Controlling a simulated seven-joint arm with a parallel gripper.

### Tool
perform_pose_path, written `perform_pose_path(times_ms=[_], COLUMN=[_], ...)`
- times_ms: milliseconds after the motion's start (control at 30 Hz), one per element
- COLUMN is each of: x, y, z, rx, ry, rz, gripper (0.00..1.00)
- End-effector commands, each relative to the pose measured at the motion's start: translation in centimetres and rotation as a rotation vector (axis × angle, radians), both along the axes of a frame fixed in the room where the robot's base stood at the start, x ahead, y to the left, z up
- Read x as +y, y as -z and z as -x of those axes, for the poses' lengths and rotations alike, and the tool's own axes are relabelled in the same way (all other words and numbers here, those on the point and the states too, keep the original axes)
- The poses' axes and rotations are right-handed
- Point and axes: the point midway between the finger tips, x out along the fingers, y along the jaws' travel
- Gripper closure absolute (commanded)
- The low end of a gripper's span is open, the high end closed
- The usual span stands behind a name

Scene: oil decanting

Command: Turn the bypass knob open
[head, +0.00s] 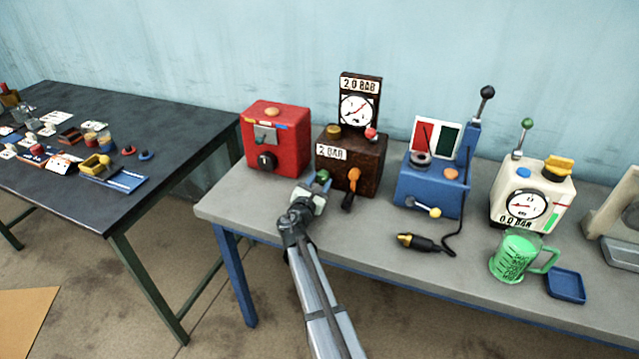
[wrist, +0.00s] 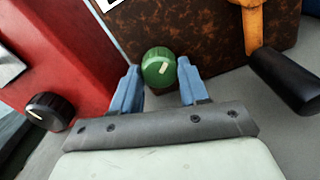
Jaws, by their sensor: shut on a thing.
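A round green knob (wrist: 157,62) with a white pointer line sits low on the front of the brown box (wrist: 200,32), at its left side. The line slants from lower left to upper right in the wrist view. My gripper (wrist: 159,78) has a blue finger on each side of the knob and is shut on it. In the head view my gripper (head: 316,187) reaches the brown box (head: 364,150) from the front, with the green knob (head: 323,175) partly hidden by the fingers. No label for the knob is readable.
Just right of my gripper an orange lever (head: 353,176) with a black handle juts from the brown box. The red box (head: 280,125) with a black knob (wrist: 48,111) stands close on the left. A blue device (head: 425,185) stands further right. The bench (head: 250,209) in front is mostly bare.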

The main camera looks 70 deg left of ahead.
Motion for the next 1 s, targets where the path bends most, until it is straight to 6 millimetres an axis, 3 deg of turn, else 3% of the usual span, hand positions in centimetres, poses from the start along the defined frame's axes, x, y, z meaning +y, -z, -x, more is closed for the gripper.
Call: perform_pose_path(times_ms=[400, 800, 833, 1000], x=[0.03, 0.03, 0.03, 0.03], y=[-0.02, -0.02, -0.02, -0.02], z=[0.06, 0.08, 0.08, 0.08], rx=[0.216, 0.233, 0.233, 0.233], ry=[0.000, 0.000, 0.000, 0.000], rz=[-0.216, -0.233, -0.233, -0.233], gripper=[0.87, 0.87, 0.53, 0.37])
